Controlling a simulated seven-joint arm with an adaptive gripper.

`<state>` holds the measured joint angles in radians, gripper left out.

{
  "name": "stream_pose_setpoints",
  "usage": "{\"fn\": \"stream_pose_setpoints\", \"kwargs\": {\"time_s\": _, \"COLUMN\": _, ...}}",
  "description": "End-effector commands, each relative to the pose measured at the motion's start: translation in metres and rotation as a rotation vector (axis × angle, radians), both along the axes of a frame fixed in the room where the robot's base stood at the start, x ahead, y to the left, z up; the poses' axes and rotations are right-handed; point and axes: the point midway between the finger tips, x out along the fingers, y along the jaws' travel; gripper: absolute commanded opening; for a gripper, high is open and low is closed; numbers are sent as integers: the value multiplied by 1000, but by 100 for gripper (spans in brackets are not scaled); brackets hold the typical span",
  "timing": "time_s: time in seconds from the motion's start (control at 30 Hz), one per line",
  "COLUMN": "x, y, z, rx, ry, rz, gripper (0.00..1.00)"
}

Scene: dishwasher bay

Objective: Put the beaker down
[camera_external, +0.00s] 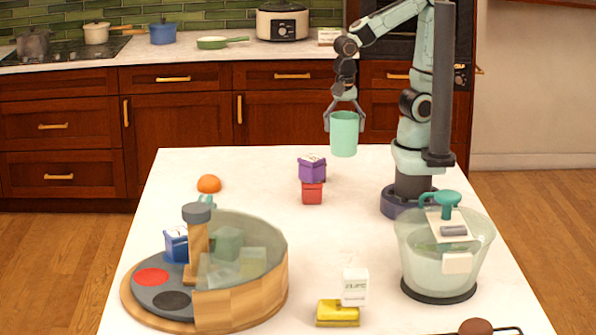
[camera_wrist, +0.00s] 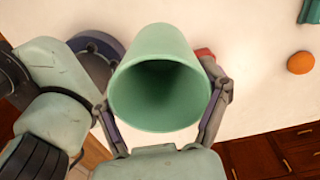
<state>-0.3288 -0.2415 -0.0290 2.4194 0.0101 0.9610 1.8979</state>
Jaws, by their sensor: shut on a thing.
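The beaker (camera_external: 344,136) is a mint-green cup, held upright in my gripper (camera_external: 344,112) over the far edge area of the white table. My gripper's fingers are closed on its two sides. In the wrist view the beaker (camera_wrist: 160,80) fills the middle, its open mouth facing the camera and looking empty inside. The fingers of my gripper (camera_wrist: 163,108) press on its left and right sides there. The beaker appears clear of the table surface; the exact height is hard to tell.
On the white table (camera_external: 250,175) stand a purple block (camera_external: 312,171) on a red block (camera_external: 312,193), an orange half-round item (camera_external: 209,184), a round wooden bin (camera_external: 240,295), a clear tub (camera_external: 447,260), and a yellow sponge-like item (camera_external: 338,313) beside a white box (camera_external: 355,286). The table's middle is clear.

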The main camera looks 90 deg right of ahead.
Motion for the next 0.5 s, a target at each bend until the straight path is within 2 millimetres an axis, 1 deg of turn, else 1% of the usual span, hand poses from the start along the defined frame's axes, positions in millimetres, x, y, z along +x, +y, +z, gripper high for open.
{"fn": "stream_pose_setpoints", "kwargs": {"time_s": 0.03, "x": -3, "y": 8, "z": 0, "rx": -1, "ry": 1, "rz": 39, "gripper": 39}}
{"fn": "stream_pose_setpoints", "kwargs": {"time_s": 0.07, "x": -5, "y": 10, "z": -3, "rx": -2, "ry": 3, "rz": 50, "gripper": 39}}
{"fn": "stream_pose_setpoints", "kwargs": {"time_s": 0.1, "x": -4, "y": 8, "z": -11, "rx": -3, "ry": 6, "rz": 42, "gripper": 39}}
{"fn": "stream_pose_setpoints", "kwargs": {"time_s": 0.23, "x": -4, "y": 7, "z": -26, "rx": -3, "ry": 6, "rz": 38, "gripper": 39}}
{"fn": "stream_pose_setpoints", "kwargs": {"time_s": 0.3, "x": -4, "y": 7, "z": -37, "rx": -3, "ry": 7, "rz": 37, "gripper": 39}}
{"fn": "stream_pose_setpoints", "kwargs": {"time_s": 0.43, "x": -2, "y": 8, "z": -49, "rx": -2, "ry": 4, "rz": 36, "gripper": 39}}
{"fn": "stream_pose_setpoints", "kwargs": {"time_s": 0.5, "x": 4, "y": 10, "z": -54, "rx": -2, "ry": 4, "rz": 36, "gripper": 39}}
